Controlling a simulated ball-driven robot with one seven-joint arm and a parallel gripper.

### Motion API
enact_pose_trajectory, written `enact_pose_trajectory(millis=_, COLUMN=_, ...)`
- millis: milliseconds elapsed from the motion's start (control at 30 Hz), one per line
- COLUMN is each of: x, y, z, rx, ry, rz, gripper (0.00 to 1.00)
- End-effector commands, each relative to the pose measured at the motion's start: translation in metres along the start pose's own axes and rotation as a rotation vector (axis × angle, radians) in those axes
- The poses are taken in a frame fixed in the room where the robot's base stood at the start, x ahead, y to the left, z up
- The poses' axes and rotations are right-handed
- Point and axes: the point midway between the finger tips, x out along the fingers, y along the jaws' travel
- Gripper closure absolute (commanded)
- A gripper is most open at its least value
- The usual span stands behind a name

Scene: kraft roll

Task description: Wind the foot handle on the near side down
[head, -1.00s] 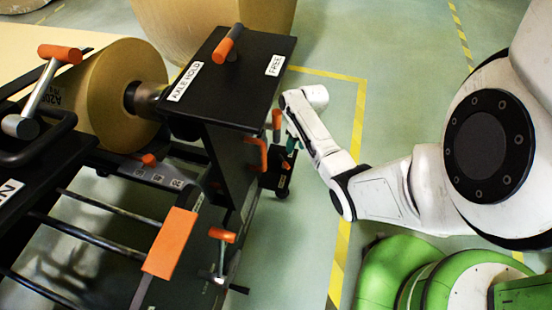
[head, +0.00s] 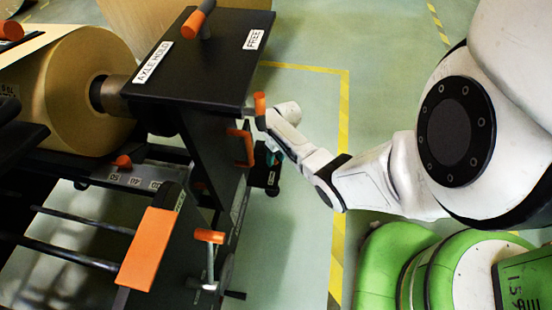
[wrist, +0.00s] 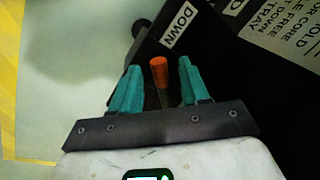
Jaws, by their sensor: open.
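In the wrist view, an orange-topped handle (wrist: 159,70) on a thin stem stands between the two teal fingers of my gripper (wrist: 158,85). The fingers are open, with a gap on each side of it. A black plate with a DOWN label (wrist: 174,25) lies just beyond. In the head view, my gripper (head: 272,158) is at the right end of the black roll stand (head: 205,65), partly hidden by my wrist. Orange grips there show above (head: 260,104) and beside (head: 245,148) it. I cannot tell which is the one between the fingers. Another orange crank handle (head: 209,236) sits low on the near side.
A kraft paper roll (head: 65,85) hangs on the stand at left. An orange block (head: 146,247) and black bars lie in front of it. Yellow-striped floor lies to the right of the stand.

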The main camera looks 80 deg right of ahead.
Motion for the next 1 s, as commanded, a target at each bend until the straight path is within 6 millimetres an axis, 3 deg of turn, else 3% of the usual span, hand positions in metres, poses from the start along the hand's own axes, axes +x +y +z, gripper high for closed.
enact_pose_trajectory(millis=200, x=-0.0002, y=-0.0001, z=0.0, rx=0.0, ry=0.0, rz=0.0, gripper=0.56)
enact_pose_trajectory(millis=667, x=-0.0001, y=-0.0002, z=0.0002, rx=0.0, ry=0.0, rz=0.0, gripper=1.0)
enact_pose_trajectory(millis=1000, x=-0.0006, y=-0.0013, z=0.0003, rx=0.016, ry=0.003, rz=-0.001, gripper=1.0)
